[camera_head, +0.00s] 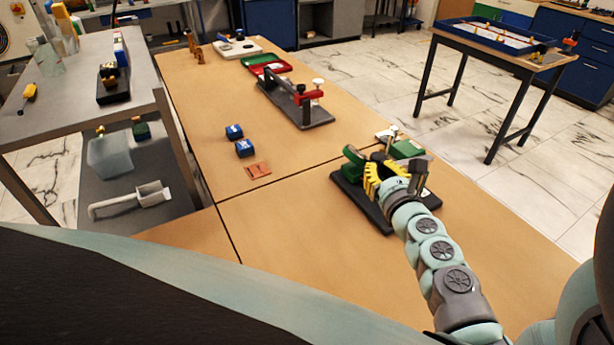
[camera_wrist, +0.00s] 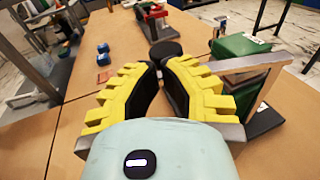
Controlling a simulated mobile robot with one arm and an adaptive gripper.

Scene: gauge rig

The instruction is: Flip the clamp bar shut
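A rig with a dark base (camera_head: 362,206) stands on the near part of the bench. It carries a green block (camera_head: 407,149), which is large at the right in the wrist view (camera_wrist: 238,46), and a second green part (camera_head: 352,156) at its left. A grey bar (camera_wrist: 255,62) runs beside the green block in the wrist view. My gripper (camera_head: 377,170) is over this rig. In the wrist view its yellow ribbed fingers (camera_wrist: 161,66) close in towards each other at the tips. A round black knob (camera_wrist: 166,49) shows just beyond the tips; I cannot tell whether they touch it. I cannot clearly pick out the clamp bar.
A second rig with a grey base (camera_head: 310,116) and red handle (camera_head: 309,95) stands farther back. Two blue blocks (camera_head: 240,141) and an orange-brown piece (camera_head: 258,170) lie to the left. The near left bench is clear. A grey shelf table (camera_head: 80,75) stands at the left.

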